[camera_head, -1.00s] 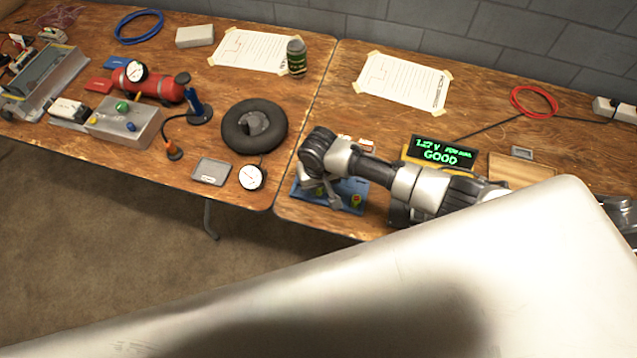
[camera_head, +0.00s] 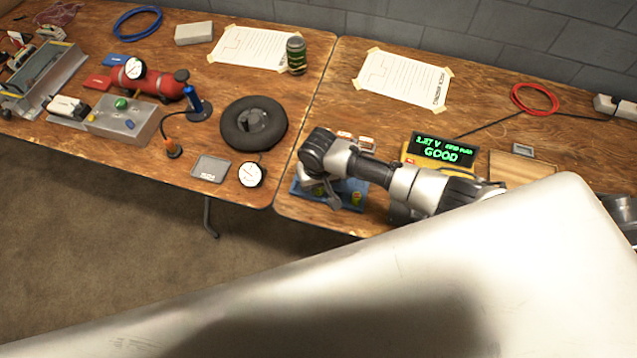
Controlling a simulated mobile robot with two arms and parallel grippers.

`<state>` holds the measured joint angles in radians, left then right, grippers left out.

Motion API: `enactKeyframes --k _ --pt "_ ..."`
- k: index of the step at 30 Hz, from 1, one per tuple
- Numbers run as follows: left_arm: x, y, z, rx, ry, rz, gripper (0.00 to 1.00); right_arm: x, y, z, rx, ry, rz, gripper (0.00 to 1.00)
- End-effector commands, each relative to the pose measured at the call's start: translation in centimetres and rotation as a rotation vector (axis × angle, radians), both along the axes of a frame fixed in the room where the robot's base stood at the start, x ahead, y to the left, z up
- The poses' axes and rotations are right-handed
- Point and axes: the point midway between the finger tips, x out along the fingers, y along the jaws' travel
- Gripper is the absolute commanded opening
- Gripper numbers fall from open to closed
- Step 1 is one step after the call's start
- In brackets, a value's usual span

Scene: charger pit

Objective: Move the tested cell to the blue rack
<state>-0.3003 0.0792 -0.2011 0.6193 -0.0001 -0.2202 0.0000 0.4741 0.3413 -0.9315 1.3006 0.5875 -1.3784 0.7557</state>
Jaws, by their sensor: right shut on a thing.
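The blue rack (camera_head: 298,193) lies near the front left corner of the right table, partly covered by my right arm. A small yellow-green cell end (camera_head: 356,198) shows at the rack's right part. My right gripper (camera_head: 331,199) points down over the rack and is shut on a cell. The cell is hidden by the gripper and wrist, so I cannot tell whether it touches the rack. The yellow tester (camera_head: 411,150) behind the arm shows green text reading GOOD. My left gripper is not in view.
Small red-and-white items (camera_head: 366,143) lie just behind my wrist. A wooden board (camera_head: 515,166) is right of the tester. A black tire (camera_head: 253,122), dial gauge (camera_head: 252,175) and grey tray (camera_head: 211,168) are on the left table. My pale body part blocks the lower right.

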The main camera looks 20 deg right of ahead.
Motion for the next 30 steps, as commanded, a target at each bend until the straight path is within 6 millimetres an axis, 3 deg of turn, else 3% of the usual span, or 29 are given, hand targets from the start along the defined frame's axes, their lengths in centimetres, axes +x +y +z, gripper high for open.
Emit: enactKeyframes --k 23,24,28,30 --pt "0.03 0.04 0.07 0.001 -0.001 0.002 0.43 0.01 0.02 -0.60 0.000 0.000 0.000 0.00" --pt "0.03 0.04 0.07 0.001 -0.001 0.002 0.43 0.01 0.02 -0.60 0.000 0.000 0.000 0.29" --pt "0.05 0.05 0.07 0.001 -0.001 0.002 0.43 0.01 0.01 -0.60 0.000 0.000 0.000 0.49" --pt "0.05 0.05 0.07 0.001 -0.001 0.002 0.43 0.01 0.01 -0.60 0.000 0.000 0.000 0.53"
